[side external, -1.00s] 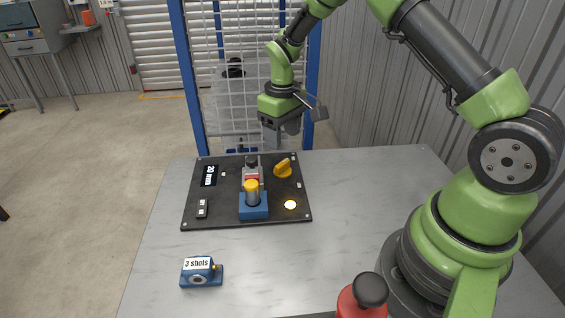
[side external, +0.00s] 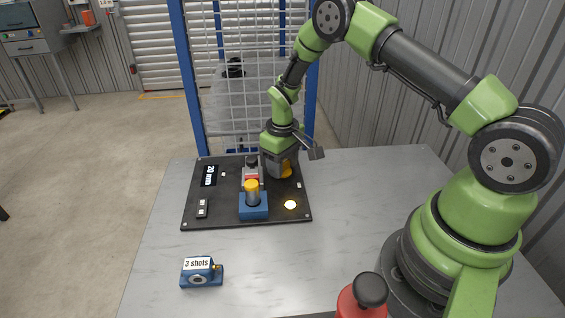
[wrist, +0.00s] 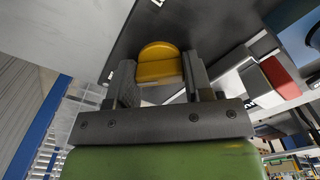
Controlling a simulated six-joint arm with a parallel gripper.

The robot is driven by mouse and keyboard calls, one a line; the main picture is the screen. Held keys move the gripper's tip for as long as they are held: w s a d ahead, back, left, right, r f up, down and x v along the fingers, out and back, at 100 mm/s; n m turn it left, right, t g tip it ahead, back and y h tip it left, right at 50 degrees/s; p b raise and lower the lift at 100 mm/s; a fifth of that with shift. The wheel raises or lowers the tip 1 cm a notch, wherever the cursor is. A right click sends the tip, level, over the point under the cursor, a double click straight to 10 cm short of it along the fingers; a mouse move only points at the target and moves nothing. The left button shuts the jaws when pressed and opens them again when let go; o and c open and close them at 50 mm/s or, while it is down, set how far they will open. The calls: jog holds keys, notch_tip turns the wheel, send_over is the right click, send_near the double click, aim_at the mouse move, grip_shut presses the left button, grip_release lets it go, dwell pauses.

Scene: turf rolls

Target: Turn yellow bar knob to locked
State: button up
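The yellow bar knob (wrist: 160,64) sits on the dark panel (side external: 230,216). In the side view the knob (side external: 287,168) shows only in part behind my gripper (side external: 282,172), which is down at the panel's far right corner. In the wrist view the knob lies between the two fingers of my gripper (wrist: 160,82), one on each side, with little or no gap. I cannot tell whether the fingers press on it. No locked mark can be read in either view.
A blue block with a yellow-topped cylinder (side external: 252,192) and a red-and-grey part (side external: 252,174) stand left of my gripper. The panel also holds a display (side external: 209,175), a switch (side external: 202,208) and a lit round lamp (side external: 290,205).

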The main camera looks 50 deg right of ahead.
jog(key=shift+m, duration=0.4)
jog(key=m, duration=0.3)
jog(key=shift+m, duration=0.4)
jog(key=m, duration=0.4)
jog(key=shift+m, duration=0.3)
jog(key=m, duration=0.8)
jog(key=shift+m, duration=0.3)
jog(key=o, duration=0.6)
jog(key=shift+o, duration=0.2)
notch_tip(320, 180, up, 10)
